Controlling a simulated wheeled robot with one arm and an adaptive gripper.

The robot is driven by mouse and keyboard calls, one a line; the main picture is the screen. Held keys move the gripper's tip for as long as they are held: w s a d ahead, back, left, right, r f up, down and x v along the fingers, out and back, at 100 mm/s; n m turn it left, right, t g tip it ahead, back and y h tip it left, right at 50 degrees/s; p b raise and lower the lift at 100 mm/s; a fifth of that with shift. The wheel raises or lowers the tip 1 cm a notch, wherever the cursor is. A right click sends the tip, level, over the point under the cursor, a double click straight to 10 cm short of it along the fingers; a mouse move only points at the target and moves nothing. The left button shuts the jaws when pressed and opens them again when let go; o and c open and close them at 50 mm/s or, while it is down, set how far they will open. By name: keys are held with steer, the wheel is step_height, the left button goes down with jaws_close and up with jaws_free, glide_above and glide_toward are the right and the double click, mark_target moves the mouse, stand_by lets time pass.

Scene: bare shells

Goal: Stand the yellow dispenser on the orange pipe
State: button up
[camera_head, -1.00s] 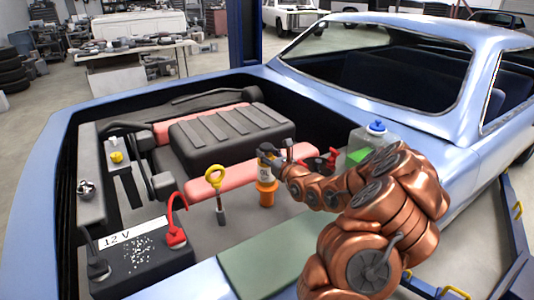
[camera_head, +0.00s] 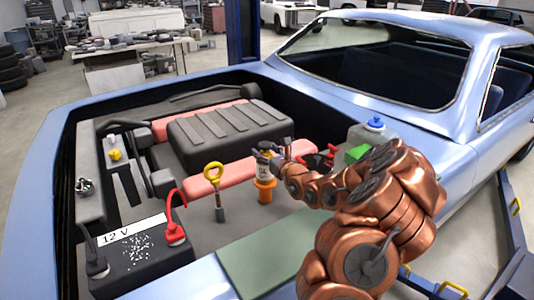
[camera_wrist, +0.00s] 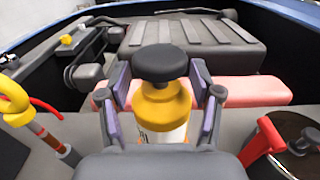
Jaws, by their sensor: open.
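The yellow dispenser (camera_head: 264,167) has a white labelled body, yellow shoulders and a dark cap. It looks upright on top of the orange pipe (camera_head: 266,190), which rises from the engine bay floor. In the wrist view the dispenser (camera_wrist: 163,108) stands between the two fingers of my gripper (camera_wrist: 162,98), seen from its capped top. The fingers are open, with narrow gaps on both sides of the yellow part. In the head view my gripper (camera_head: 275,158) is at the dispenser's right side.
A yellow-ringed dipstick (camera_head: 215,180) stands just left of the pipe. The 12 V battery (camera_head: 140,262) with a red clamp is at front left. The ribbed engine cover (camera_head: 230,130) lies behind, and a blue-capped reservoir (camera_head: 374,130) is behind my arm.

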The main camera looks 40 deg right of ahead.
steer(key=shift+r, duration=0.2)
steer(key=shift+s+f, duration=0.1)
steer(key=shift+s, duration=0.15)
steer(key=s+b, duration=0.3)
steer(key=s, duration=0.8)
steer(key=shift+s+a, duration=0.25)
steer(key=shift+a, duration=0.1)
